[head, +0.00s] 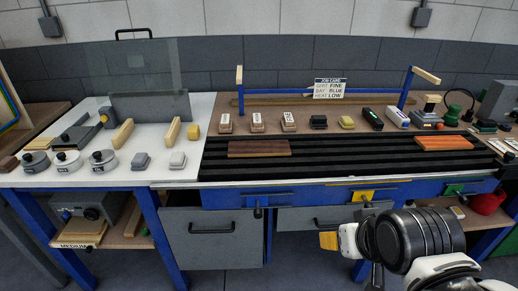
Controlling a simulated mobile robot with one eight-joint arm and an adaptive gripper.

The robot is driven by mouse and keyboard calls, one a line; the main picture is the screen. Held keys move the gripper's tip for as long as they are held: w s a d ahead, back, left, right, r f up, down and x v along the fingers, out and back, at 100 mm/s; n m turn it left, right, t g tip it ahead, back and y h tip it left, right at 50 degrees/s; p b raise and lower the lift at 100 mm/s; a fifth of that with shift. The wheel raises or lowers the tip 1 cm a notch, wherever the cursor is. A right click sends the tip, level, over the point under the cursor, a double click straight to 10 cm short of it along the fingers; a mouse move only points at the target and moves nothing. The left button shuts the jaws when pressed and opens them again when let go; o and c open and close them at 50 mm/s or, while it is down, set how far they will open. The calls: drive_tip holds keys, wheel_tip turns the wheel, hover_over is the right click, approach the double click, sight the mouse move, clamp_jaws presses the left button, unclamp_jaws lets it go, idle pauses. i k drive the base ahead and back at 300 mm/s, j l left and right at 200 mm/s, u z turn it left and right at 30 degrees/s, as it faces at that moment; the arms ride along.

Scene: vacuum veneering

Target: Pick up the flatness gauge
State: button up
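I cannot tell for sure which object is the flatness gauge. Two candidates stand at the back right of the bench in the head view: a dark block with a green end (372,118) and a white-and-blue block (397,117), side by side and apart. My gripper (335,240) is at the lower right, in front of the bench and well apart from both. A yellow-orange tip shows at its left end. Its fingers are too small and foreshortened to show whether they are open, or whether the yellow part is its own.
The black slatted bed (330,157) holds a dark brown board (259,148) and an orange-brown board (443,143). A blue bar frame (406,88) rises behind it. A job card (330,88) hangs there. Lidded tins (69,162) stand left. A drawer (212,236) is below.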

sight(378, 124)
drive_tip(key=i+z, duration=0.15)
drive_tip(key=i, duration=0.65)
drive_tip(key=i+j+z, duration=0.1)
drive_tip(key=i, duration=0.75)
